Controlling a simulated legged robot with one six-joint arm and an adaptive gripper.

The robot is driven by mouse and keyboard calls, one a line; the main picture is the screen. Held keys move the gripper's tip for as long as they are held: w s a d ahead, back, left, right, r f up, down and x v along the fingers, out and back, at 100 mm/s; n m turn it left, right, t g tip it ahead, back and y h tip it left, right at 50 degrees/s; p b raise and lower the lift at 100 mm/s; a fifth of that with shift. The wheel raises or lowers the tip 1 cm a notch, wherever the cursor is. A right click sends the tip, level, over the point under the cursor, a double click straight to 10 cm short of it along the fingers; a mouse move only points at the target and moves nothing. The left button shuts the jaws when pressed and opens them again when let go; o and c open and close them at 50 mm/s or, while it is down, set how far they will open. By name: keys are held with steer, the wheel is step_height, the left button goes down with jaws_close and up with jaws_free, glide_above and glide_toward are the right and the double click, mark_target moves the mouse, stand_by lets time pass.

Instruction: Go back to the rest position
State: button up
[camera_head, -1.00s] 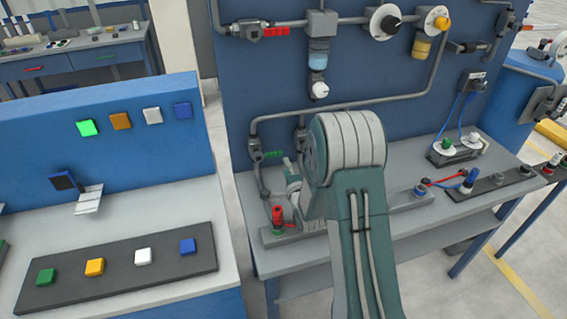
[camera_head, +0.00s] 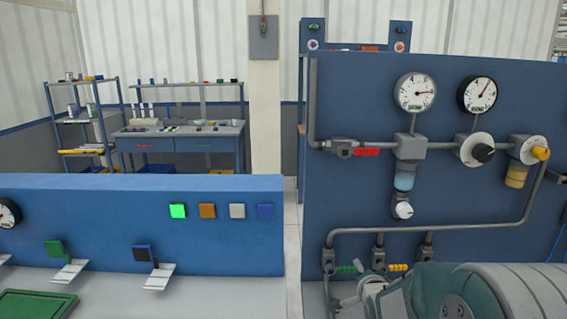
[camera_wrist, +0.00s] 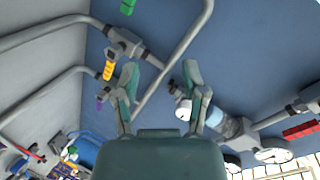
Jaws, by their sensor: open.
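My gripper (camera_wrist: 160,85) shows in the wrist view with its two teal fingers spread apart and nothing between them. It is in front of the blue pipe panel (camera_wrist: 240,50), with grey pipes and valves behind it. In the head view my arm fills the lower right, in front of the panel (camera_head: 470,205). The fingers are mostly hidden there, so I cannot tell their exact place from that view.
On the panel are two gauges (camera_head: 416,92), a red-handled valve (camera_head: 366,152), a filter (camera_head: 404,178) and lower valves with green (camera_head: 348,269) and yellow handles (camera_head: 398,267). A blue-backed bench (camera_head: 100,220) with coloured squares stands left. A narrow gap (camera_head: 292,230) separates them.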

steer(key=s+a+r+n+g, duration=0.1)
steer(key=s+n, duration=0.3)
steer(key=s, duration=0.6)
steer(key=s+a+r+n+g, duration=0.2)
steer(key=s+r+n+g, duration=0.2)
steer(key=s, duration=0.7)
steer(key=s+a+r+n+g, duration=0.1)
steer(key=s+r+n+g, duration=0.2)
steer(key=s, duration=0.8)
steer(key=shift+s+a+r+n, duration=0.2)
steer(key=shift+a+n, duration=0.15)
steer(key=shift+n, duration=0.35)
